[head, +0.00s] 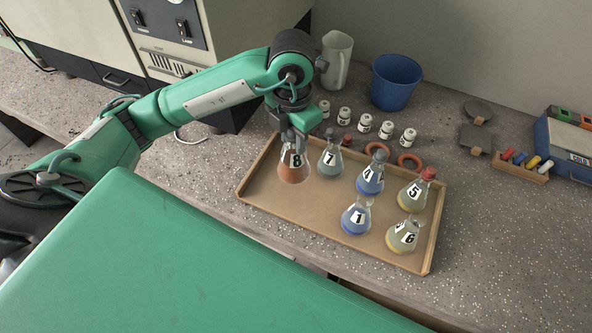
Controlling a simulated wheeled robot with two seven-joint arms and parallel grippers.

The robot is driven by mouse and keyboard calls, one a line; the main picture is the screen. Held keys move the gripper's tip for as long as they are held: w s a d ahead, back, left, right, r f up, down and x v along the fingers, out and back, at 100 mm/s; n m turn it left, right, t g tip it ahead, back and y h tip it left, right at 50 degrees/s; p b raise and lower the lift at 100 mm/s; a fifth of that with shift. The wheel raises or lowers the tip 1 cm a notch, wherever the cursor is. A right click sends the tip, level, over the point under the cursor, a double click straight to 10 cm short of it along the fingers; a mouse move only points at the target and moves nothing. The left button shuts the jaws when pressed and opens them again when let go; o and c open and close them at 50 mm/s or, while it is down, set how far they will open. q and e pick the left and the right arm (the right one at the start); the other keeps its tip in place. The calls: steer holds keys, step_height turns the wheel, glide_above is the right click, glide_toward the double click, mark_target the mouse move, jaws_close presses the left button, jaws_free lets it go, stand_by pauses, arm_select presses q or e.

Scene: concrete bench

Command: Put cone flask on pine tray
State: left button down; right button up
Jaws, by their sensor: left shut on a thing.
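My left gripper (295,137) is shut on a cone flask (293,168) with orange-brown liquid and the label 8. The flask is upright at the left part of the pine tray (340,238); I cannot tell whether its base touches the tray. Other cone flasks stand on the tray: grey-blue flask 7 (330,160) just to the right, a blue flask (370,180) with a grey stopper, blue flask 1 (355,218), yellowish flask 5 (413,195) with a red stopper, and yellowish flask 6 (403,238). My right gripper is not in view.
Several small white jars (365,123) and reddish rings (410,160) lie behind the tray. Marker pens in a wooden holder (520,168) are at the right. The tray's front left is bare.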

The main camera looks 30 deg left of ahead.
mark_target(293, 159)
arm_select(q)
step_height(293, 159, down, 8)
steer(key=shift+r+p, duration=0.15)
steer(key=shift+p, duration=0.15)
step_height(293, 159, down, 4)
steer(key=shift+f, duration=0.25)
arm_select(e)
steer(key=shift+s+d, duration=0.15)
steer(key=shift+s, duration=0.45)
arm_select(q)
steer(key=shift+f, duration=0.2)
steer(key=c, duration=1.1)
jaws_free()
steer(key=shift+r, duration=0.1)
steer(key=shift+o, duration=0.4)
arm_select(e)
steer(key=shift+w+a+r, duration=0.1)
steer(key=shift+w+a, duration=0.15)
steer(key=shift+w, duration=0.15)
